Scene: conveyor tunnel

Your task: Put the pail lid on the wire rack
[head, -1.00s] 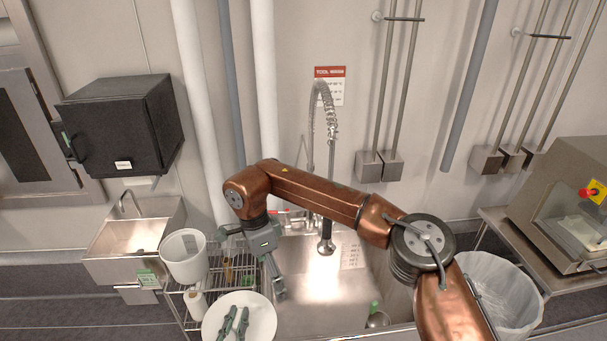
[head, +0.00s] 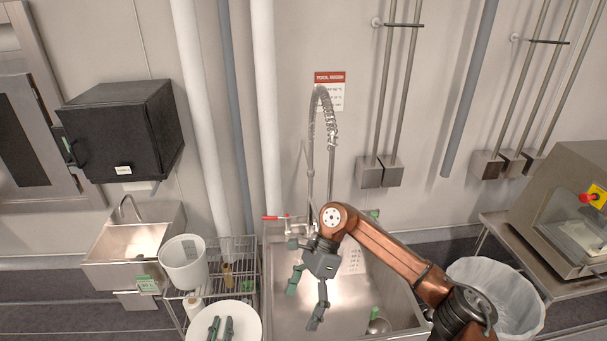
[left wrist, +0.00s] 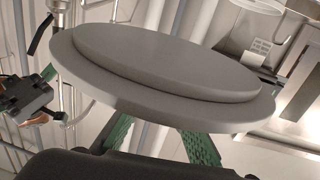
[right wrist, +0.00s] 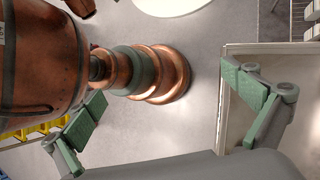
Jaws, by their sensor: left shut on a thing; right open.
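The pail lid (head: 250,325) is a pale round disc at the bottom of the head view, in front of the wire rack (head: 243,262). My left gripper (head: 220,327) is shut on it, its green fingers lying across the lid. In the left wrist view the lid (left wrist: 160,65) shows as a stepped grey disc, hiding the fingertips. The lid covers part of the rack's near side; I cannot tell its height over the rack. My right gripper (head: 304,301) is open and empty over the sink, its fingers spread in the right wrist view (right wrist: 165,82).
A white pail (head: 183,265) stands at the rack's left, with a white bottle (head: 194,307) near it and a brown-handled item (head: 228,276) beside it. The sink (head: 395,302) with a tall spray tap (head: 331,130) is right of the rack. A small basin (head: 125,240) is left.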

